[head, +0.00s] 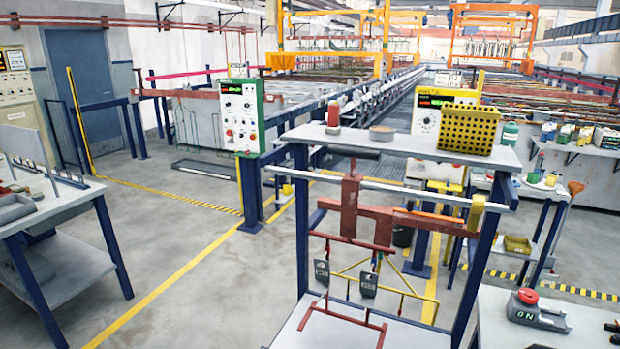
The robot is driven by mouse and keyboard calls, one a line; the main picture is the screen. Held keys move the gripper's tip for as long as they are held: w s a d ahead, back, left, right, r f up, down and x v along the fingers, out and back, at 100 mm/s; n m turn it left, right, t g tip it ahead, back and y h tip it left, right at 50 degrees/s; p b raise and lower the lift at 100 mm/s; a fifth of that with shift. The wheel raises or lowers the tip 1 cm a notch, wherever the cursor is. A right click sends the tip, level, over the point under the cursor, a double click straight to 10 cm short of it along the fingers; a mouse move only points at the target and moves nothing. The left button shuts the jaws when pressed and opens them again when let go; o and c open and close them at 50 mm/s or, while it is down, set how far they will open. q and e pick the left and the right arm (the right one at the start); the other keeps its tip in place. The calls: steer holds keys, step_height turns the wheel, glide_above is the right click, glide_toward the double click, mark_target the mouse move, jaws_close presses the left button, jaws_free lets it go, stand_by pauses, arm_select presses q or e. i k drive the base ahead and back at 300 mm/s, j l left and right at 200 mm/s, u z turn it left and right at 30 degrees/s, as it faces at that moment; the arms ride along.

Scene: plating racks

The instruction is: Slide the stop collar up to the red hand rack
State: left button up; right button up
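A yellow block, which looks like the stop collar (476,212), sits on the pale horizontal bar (410,191) near its right end, beside the right blue post. The red hand rack (349,207) hangs from the same bar left of its middle, with thin red rods reaching down to a lower crosspiece. A wide red bar (428,221) extends rightward from it toward the collar; whether it is part of the rack is unclear. A clear stretch of bar shows between the rack's top and the collar. Neither of my grippers is in view.
Two grey tags (321,272) (368,285) and a thin yellow frame (408,287) hang below. Open floor lies left.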

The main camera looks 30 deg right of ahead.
mark_target(473, 220)
steer(key=z, duration=1.65)
